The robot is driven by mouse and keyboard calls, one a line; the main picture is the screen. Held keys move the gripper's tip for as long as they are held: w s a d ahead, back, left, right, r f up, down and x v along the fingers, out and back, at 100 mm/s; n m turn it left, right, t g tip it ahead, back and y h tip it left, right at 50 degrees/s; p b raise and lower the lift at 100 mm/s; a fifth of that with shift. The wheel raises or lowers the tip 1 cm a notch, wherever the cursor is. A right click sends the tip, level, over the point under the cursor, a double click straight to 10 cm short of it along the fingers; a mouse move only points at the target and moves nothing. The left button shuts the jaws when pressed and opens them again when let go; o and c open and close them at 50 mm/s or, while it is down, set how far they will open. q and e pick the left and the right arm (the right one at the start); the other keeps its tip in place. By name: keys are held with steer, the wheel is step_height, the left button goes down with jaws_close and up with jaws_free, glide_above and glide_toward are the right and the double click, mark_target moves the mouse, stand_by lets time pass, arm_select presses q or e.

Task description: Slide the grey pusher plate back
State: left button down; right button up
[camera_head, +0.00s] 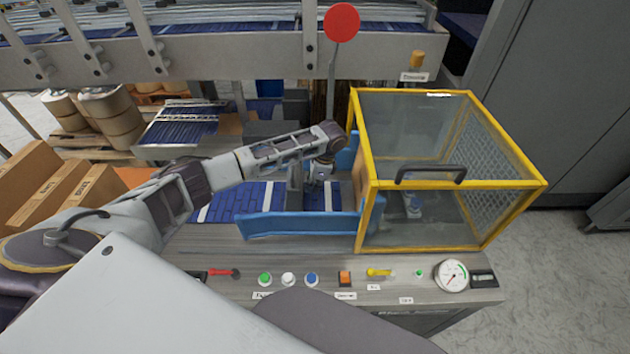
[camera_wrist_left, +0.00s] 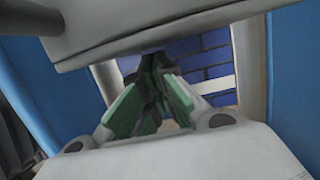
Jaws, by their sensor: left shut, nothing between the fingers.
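The grey pusher plate (camera_head: 295,182) appears as an upright grey piece over the blue belt, between the blue side guides, partly hidden by my left arm. My left gripper (camera_head: 317,184) points down beside it, just to its right in the head view. I cannot tell whether they touch. In the left wrist view the gripper's green-padded fingers (camera_wrist_left: 152,98) are shut with nothing between them, above the blue belt (camera_wrist_left: 202,60). A broad grey surface (camera_wrist_left: 130,25) crosses the top of that view; I cannot tell whether it is the plate. My right gripper is not in view.
A yellow-framed clear guard (camera_head: 458,185) with a black handle stands right of my gripper, close by. A blue guide rail (camera_head: 290,224) runs along the front. Buttons and a gauge (camera_head: 451,275) line the front panel. A red disc (camera_head: 341,22) stands behind.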

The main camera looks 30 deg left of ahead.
arm_select(q)
steer(key=shift+f, duration=0.3)
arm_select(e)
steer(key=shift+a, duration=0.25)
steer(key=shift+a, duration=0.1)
arm_select(q)
steer(key=shift+a, duration=0.2)
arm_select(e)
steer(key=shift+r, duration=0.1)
